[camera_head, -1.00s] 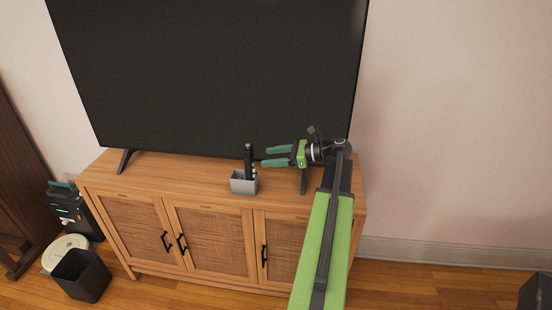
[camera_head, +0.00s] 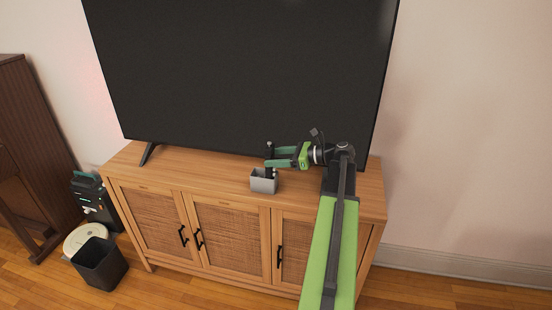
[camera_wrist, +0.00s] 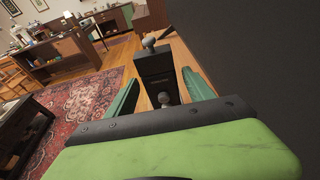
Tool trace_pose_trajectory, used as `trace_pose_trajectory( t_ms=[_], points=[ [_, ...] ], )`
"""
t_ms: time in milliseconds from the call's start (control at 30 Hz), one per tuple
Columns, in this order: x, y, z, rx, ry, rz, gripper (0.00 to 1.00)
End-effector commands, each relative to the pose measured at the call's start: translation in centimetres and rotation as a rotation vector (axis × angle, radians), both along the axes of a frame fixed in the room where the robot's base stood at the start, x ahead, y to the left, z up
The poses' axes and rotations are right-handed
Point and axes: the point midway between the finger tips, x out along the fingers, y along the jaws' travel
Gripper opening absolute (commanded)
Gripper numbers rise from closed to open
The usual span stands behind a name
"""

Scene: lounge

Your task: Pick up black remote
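The black remote (camera_head: 269,156) stands upright in a small grey holder (camera_head: 263,183) on the wooden TV cabinet. My gripper (camera_head: 281,157) is level with the upper part of the remote, reaching in from the right. Its green fingers are apart. In the wrist view the dark remote (camera_wrist: 157,72) shows between the two fingers of my gripper (camera_wrist: 160,95), with a gap visible on each side. Its lower part is hidden behind the gripper body.
The large TV (camera_head: 240,75) stands right behind the holder on the cabinet (camera_head: 215,181). A black bin (camera_head: 99,264), a round pale device (camera_head: 84,238) and a dark machine (camera_head: 94,199) stand on the floor at left. The cabinet top left of the holder is clear.

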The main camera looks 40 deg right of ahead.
Motion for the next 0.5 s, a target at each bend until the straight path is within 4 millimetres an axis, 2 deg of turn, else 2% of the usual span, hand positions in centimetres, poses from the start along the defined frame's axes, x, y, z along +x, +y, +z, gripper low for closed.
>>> trace_pose_trajectory(
  t_ms=[67, 400, 500],
  points=[
    [0.01, 0.02, 0.00, 0.000, 0.000, 0.000, 0.51],
    [0.04, 0.06, -0.01, 0.000, 0.000, 0.001, 0.07],
    [0.04, 0.07, 0.11, 0.001, -0.001, 0.001, 0.06]
  ],
)
